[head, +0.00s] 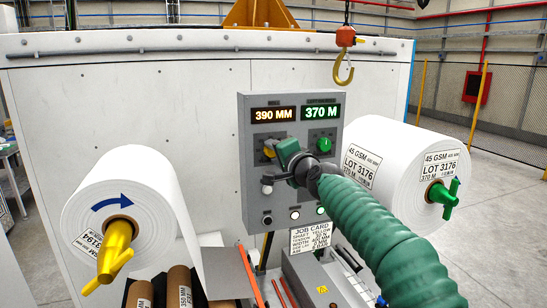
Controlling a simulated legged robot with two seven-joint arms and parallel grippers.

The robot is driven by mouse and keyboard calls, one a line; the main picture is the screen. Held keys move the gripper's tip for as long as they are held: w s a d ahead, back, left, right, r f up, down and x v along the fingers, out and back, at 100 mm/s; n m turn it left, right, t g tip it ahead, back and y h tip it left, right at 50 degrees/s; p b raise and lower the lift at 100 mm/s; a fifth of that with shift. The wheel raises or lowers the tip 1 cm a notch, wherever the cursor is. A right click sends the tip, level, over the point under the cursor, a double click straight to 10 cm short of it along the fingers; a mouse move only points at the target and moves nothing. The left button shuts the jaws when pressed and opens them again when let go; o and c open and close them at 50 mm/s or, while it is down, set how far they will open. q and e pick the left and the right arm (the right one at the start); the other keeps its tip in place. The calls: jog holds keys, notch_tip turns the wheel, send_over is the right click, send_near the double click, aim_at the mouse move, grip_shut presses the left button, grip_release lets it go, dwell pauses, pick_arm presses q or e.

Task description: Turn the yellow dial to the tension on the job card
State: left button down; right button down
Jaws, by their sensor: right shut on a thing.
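The grey control panel (246,200) stands on the white machine wall. The yellow dial (268,149) is on its left half, under the display reading 390 MM (273,114). My right gripper (275,155) is at this dial and shut on it. The gripper hides most of the dial and its scale, so I cannot read its setting. The job card (311,237) hangs below the panel. My left gripper is not in view.
A green dial (324,144) sits right of the yellow one, under the 370 M display (321,112). White paper rolls stand left (145,190) and right (385,170), on a yellow shaft (116,240) and a green shaft (443,193). A hoist hook (343,72) hangs above the panel.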

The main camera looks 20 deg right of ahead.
jog(key=shift+d+r+m, duration=0.2)
jog(key=shift+r+m, duration=0.05)
jog(key=shift+m, duration=0.35)
jog(key=c, duration=1.3)
grip_release()
jog(key=o, duration=0.3)
jog(key=shift+f, duration=0.1)
jog(key=shift+o, duration=0.3)
jog(key=shift+d+f, duration=0.1)
jog(key=shift+d, duration=0.05)
jog(key=shift+f+b, duration=0.1)
jog(key=shift+b, duration=0.2)
